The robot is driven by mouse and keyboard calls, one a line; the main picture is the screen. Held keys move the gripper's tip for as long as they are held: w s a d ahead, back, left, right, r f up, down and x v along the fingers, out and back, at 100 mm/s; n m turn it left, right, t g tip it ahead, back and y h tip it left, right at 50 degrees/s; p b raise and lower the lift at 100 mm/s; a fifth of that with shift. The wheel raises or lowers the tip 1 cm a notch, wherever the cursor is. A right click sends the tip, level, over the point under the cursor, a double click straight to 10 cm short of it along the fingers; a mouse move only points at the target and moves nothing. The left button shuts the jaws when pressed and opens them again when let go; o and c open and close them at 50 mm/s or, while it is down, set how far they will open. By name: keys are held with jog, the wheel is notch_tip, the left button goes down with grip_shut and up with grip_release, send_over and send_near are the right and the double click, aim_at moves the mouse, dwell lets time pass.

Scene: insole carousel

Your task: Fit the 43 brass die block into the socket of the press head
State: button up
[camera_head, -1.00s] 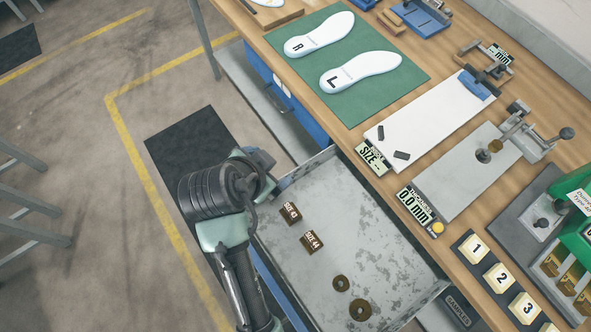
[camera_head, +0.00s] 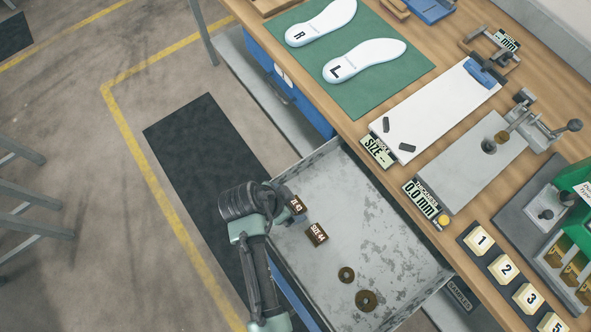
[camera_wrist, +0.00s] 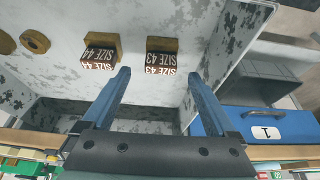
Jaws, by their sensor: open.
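The size 43 die block (camera_head: 297,205) lies in the open metal drawer, partly hidden by my arm in the head view. In the wrist view the size 43 block (camera_wrist: 161,58) is brass with a dark label, ahead of my fingertips and roughly between their lines. My gripper (camera_wrist: 160,77) is open and empty, its two blue fingers apart and not visibly touching the block. The size 44 block (camera_head: 316,235) lies beside it, and also shows in the wrist view (camera_wrist: 101,54). A press fixture with a lever (camera_head: 531,124) stands on the bench; I cannot make out its socket.
Two brass rings (camera_head: 366,300) lie farther along the drawer (camera_head: 385,235). The drawer walls rise around the blocks. The bench holds a white board (camera_head: 440,110), a green mat with insoles (camera_head: 375,93) and numbered buttons (camera_head: 505,268).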

aim_at(295, 204)
jog(key=x, duration=0.3)
jog(key=shift+f, duration=0.15)
grip_shut()
dwell(0.4)
